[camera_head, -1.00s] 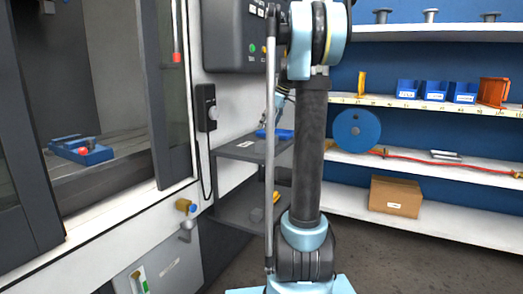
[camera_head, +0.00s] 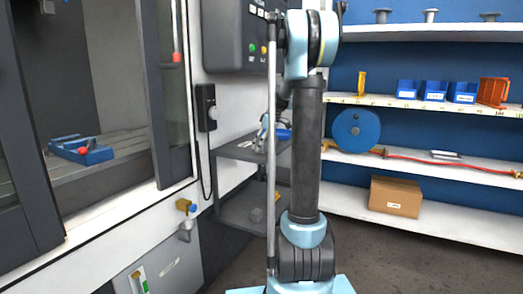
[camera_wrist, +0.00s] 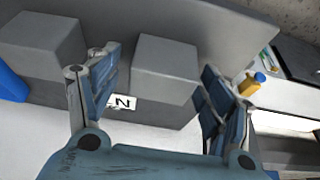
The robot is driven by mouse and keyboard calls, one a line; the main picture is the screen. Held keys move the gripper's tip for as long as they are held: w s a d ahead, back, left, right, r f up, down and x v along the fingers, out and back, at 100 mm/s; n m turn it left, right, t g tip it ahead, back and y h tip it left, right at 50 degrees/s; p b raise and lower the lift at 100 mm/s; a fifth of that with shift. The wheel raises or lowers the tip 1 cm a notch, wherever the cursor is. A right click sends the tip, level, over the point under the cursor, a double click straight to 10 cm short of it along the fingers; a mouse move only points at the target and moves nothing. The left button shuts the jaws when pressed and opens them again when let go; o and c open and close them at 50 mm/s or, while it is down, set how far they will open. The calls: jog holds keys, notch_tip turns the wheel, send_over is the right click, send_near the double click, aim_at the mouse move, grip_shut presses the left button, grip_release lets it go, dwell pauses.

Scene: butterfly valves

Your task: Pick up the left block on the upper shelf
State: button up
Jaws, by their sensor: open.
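In the wrist view a grey block (camera_wrist: 166,68) stands on the grey upper shelf (camera_wrist: 98,88), between the two fingers of my gripper (camera_wrist: 160,92). The fingers are spread apart, one on each side of this block; I see no clear contact. A second grey block (camera_wrist: 42,42) is further left, outside the left finger. In the head view my gripper (camera_head: 263,140) is small and low over the front of the upper shelf (camera_head: 232,152), partly behind my arm. The blocks on that shelf cannot be made out there.
A blue object (camera_head: 284,134) lies on the upper shelf, right of my gripper; blue also shows at the wrist view's left edge (camera_wrist: 10,84). A dark control box (camera_head: 238,38) hangs above. A machine frame (camera_head: 172,90) stands left.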

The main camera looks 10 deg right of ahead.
jog(key=c, duration=1.4)
